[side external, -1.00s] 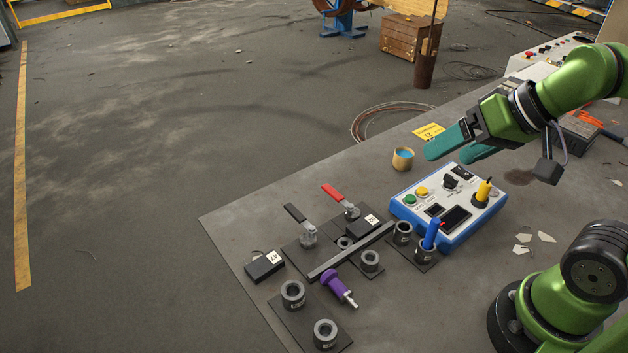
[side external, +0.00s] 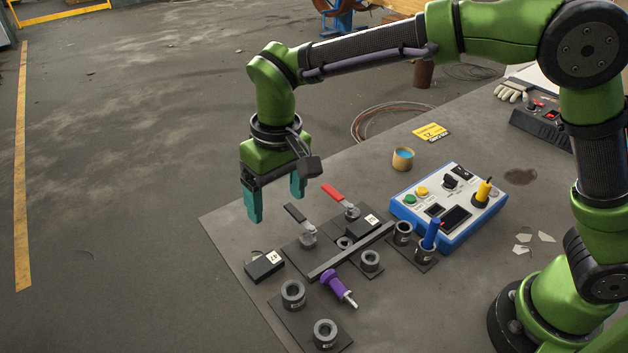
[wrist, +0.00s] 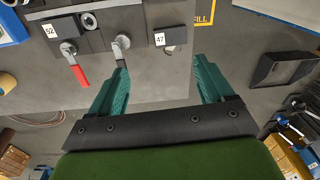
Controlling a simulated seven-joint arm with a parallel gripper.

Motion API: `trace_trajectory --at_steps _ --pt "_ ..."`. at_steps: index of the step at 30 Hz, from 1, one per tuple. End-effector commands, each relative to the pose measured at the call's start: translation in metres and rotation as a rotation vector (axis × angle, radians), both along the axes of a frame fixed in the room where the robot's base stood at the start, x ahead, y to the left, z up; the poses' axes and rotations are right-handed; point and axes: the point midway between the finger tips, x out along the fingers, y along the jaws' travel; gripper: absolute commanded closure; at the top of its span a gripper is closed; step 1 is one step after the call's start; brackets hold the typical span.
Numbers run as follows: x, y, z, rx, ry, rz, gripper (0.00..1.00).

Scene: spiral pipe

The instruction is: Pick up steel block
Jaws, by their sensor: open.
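A dark block labelled 47 (side external: 262,267) lies near the left edge of the table; it also shows in the wrist view (wrist: 174,48), past the fingertips. A second dark block labelled 52 (side external: 366,227) sits by the red-handled clamp, and at the upper left of the wrist view (wrist: 66,26). I cannot tell which is the steel block. My gripper (side external: 275,203) points down with its teal fingers apart and nothing between them. It is above the table's left edge, higher than block 47 and not touching it. In the wrist view, my gripper (wrist: 160,72) is also open and empty.
A black-handled clamp (side external: 308,236) and a red-handled clamp (side external: 350,208) stand close by. A dark bar (side external: 350,252), several ring-shaped parts and a purple-handled tool (side external: 335,285) lie nearby. A blue-and-white control box (side external: 448,205) is to the right.

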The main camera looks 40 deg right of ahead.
Motion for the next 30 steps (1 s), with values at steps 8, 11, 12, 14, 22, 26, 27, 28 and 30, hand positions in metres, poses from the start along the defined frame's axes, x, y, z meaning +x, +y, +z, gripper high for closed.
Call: trace_trajectory --at_steps 8,11,12,14,22,26,27,28,30 --pt "0.024 0.035 0.006 -0.054 0.007 -0.029 0.19" --pt "0.02 0.033 -0.001 -0.065 0.027 -0.044 0.19" --pt "0.02 0.033 -0.007 -0.065 0.03 -0.045 0.19" --pt "0.02 0.032 -0.018 -0.066 0.03 -0.044 0.19" --pt "0.019 0.032 -0.077 -0.064 0.03 -0.045 0.19" --pt "0.019 0.032 -0.098 -0.063 0.029 -0.045 0.19" --pt "0.02 0.032 -0.103 -0.063 0.027 -0.044 0.19" --pt "0.02 0.032 -0.105 -0.062 0.027 -0.044 0.19" --pt "0.02 0.032 -0.109 -0.062 0.026 -0.044 0.19"
